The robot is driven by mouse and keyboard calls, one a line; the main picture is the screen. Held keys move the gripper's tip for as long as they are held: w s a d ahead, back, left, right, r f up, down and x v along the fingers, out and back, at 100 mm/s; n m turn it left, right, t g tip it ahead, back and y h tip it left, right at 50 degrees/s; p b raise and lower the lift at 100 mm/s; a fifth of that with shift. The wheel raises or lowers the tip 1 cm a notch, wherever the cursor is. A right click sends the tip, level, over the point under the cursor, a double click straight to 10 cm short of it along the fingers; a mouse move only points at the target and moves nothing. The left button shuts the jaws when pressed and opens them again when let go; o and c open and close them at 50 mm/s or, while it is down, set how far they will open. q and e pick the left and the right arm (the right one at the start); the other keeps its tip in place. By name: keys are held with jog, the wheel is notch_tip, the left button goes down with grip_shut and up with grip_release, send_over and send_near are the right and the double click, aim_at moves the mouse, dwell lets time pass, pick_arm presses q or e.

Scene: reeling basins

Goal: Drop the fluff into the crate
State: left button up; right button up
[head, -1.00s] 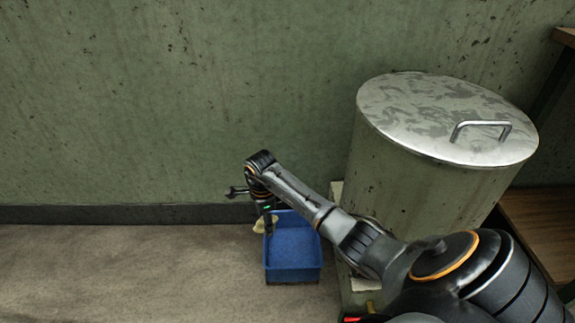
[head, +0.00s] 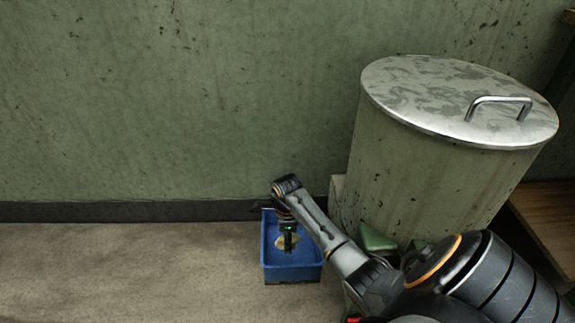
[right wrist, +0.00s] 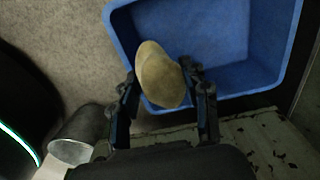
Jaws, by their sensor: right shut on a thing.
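The fluff is a pale yellowish, rounded lump (right wrist: 160,75), seen in the right wrist view between the fingers of my right gripper (right wrist: 162,90). My right gripper is shut on it. In the head view the fluff (head: 287,242) shows over the inside of the blue crate (head: 292,274), below my right gripper (head: 288,238). The crate stands on the floor against the wall; in the wrist view its blue rim (right wrist: 122,42) runs behind the fluff. How high the fluff is above the crate's bottom I cannot tell. My left gripper is in neither view.
A large metal bin (head: 430,150) with a handled lid stands right of the crate. A wooden surface (head: 548,225) is at the far right. The floor (head: 120,265) left of the crate is clear. A small grey cylindrical thing (right wrist: 75,142) shows in the wrist view.

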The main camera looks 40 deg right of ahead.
jog(key=shift+f, duration=0.25)
jog(key=o, duration=1)
